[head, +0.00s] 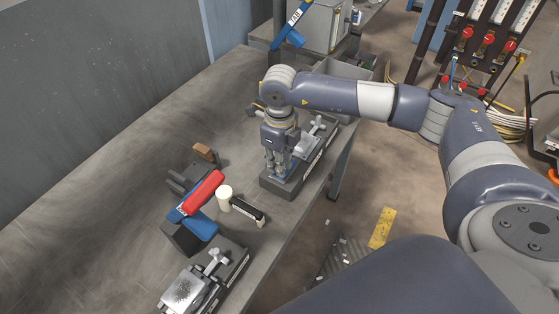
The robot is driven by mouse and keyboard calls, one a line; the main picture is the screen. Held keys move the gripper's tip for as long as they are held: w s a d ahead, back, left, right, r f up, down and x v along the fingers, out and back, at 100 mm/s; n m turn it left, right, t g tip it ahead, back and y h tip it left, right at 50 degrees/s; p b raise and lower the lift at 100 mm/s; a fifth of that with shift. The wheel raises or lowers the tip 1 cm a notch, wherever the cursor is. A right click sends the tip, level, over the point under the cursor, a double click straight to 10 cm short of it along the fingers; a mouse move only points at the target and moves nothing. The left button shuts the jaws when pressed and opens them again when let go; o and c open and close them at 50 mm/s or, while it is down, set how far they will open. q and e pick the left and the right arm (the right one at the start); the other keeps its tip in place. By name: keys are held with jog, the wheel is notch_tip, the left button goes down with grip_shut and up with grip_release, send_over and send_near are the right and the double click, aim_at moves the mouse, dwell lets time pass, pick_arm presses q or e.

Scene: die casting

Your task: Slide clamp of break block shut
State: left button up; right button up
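A dark break block (268,186) sits near the table's front edge, with a light metal piece (307,144) on its top. A pale clamp handle (318,124) stands up at its far end. A second similar block (238,268) lies at the bottom, with a metal plate (185,290) and a pale clamp (213,262). My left gripper is not in view.
A red tool (202,192), a blue tool (200,226), a white cylinder (224,195) and a black-handled brush (246,209) lie between the blocks. A grey bin (345,70) stands behind my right arm. The table's left part (110,170) is clear.

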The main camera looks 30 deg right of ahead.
grip_shut()
jog(key=shift+w+d+f+b, duration=0.1)
jog(key=shift+w+d+b, duration=0.1)
jog(key=shift+d+b, duration=0.1)
jog(key=shift+w+d+b, duration=0.3)
jog(key=shift+d+b, duration=0.05)
jog(key=shift+d, duration=0.15)
jog(key=shift+w+d+b, duration=0.3)
jog(key=shift+d, duration=0.2)
jog(key=shift+w+d, duration=0.1)
jog(key=shift+d, duration=0.1)
jog(key=shift+r, duration=0.25)
jog(key=o, duration=0.7)
grip_release()
jog(key=shift+c, duration=0.2)
jog(key=shift+f, duration=0.1)
